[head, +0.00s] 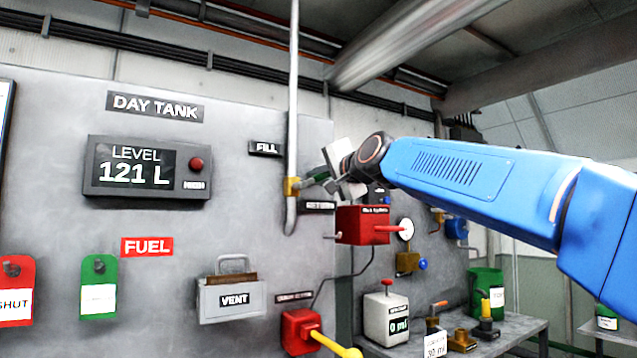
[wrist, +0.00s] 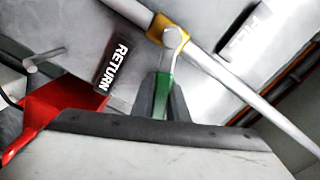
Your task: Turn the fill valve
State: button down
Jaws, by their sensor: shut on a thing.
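The fill valve is a brass fitting (head: 291,187) on a thin vertical pipe, just below the FILL label. Its green lever points right, towards my gripper (head: 329,181). In the wrist view the brass body (wrist: 181,45) sits on the pipe, and the green lever (wrist: 163,92) runs down from its round hub. In that view my gripper (wrist: 161,100) is shut on the green lever, with a dark finger on either side. The lever's far end is hidden between the fingers. The panel display (head: 135,165) reads LEVEL 121 L.
The RETURN label (wrist: 113,67) is close beside the lever. A grey VENT box (head: 232,300), a red valve with a yellow lever (head: 302,332) and a bench (head: 505,335) are lower down.

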jog(key=shift+a+r+n, duration=0.15)
jog(key=shift+r+n, duration=0.1)
jog(key=shift+n, duration=0.25)
jog(key=c, duration=2)
grip_release()
jog(key=shift+s, duration=0.1)
jog(key=v, duration=1.7)
jog(key=shift+s, duration=0.15)
